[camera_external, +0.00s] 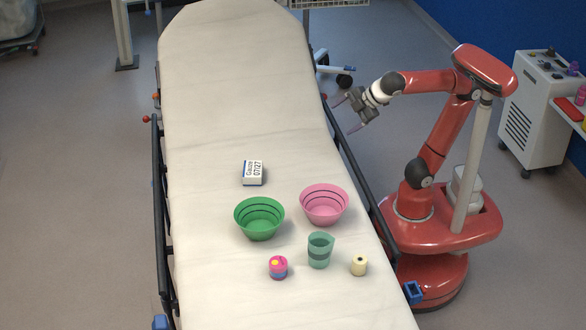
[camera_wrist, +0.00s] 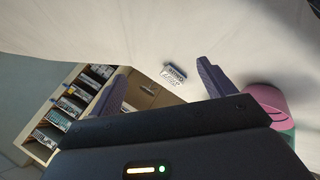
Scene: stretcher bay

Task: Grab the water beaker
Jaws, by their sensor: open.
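The water beaker (camera_external: 320,251) is a teal-green translucent cup with a spout, standing upright on the stretcher in front of the pink bowl. My gripper (camera_external: 349,113) is open and empty at the stretcher's right edge, well behind the beaker. In the wrist view my gripper's two purple fingers (camera_wrist: 160,88) are spread apart with nothing between them. I cannot make out the beaker for certain in the wrist view.
On the stretcher (camera_external: 240,90) are a pink bowl (camera_external: 324,204), a green bowl (camera_external: 259,218), a white gauze box (camera_external: 252,173), a pink-and-blue jar (camera_external: 278,267) and a cream roll (camera_external: 359,264). A dark side rail (camera_external: 362,185) runs along the right edge. The stretcher's far half is clear.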

